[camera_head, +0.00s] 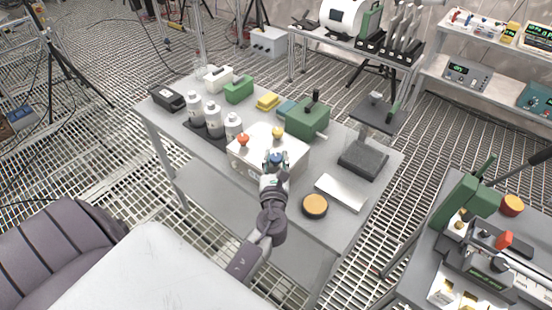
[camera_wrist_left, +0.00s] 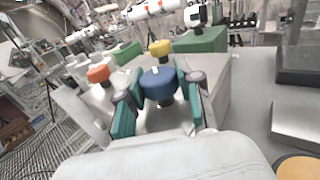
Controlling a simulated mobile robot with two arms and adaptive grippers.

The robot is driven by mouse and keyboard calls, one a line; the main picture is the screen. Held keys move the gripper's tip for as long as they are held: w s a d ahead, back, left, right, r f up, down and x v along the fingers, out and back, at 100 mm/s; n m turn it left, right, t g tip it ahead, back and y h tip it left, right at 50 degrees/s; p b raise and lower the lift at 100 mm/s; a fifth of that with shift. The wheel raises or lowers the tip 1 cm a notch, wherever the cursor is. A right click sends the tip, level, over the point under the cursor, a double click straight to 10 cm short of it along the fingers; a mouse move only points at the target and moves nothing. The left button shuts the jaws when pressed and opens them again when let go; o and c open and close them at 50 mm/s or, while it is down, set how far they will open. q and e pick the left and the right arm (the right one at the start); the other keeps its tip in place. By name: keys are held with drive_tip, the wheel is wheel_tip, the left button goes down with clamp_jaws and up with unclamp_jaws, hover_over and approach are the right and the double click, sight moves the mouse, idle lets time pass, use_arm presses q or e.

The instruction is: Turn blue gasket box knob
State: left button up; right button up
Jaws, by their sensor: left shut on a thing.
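The gasket box (camera_head: 250,150) is a pale box on the grey table, with an orange knob (camera_head: 243,139), a yellow knob (camera_head: 278,132) and a blue knob (camera_head: 276,157). My left gripper (camera_head: 276,160) is at the blue knob, on the near side of the box. In the left wrist view the blue knob (camera_wrist_left: 158,84) sits between the two teal-padded fingers of the left gripper (camera_wrist_left: 158,98), which is shut on it. The orange knob (camera_wrist_left: 98,73) and yellow knob (camera_wrist_left: 160,48) stand behind it. My right gripper is in neither view.
White bottles (camera_head: 213,119) stand left of the box. A green device (camera_head: 307,122) is behind it. A round orange-topped item (camera_head: 315,206), a white plate (camera_head: 341,192) and a dark block (camera_head: 363,158) lie to the right. The table's front edge is close to my left arm.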

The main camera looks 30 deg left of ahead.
use_arm(q)
drive_tip(key=shift+n+g+y, duration=0.3)
drive_tip(key=shift+n+y, duration=0.1)
drive_tip(key=shift+y, duration=0.1)
drive_tip(key=o, duration=1.2)
drive_tip(key=v, duration=1.2)
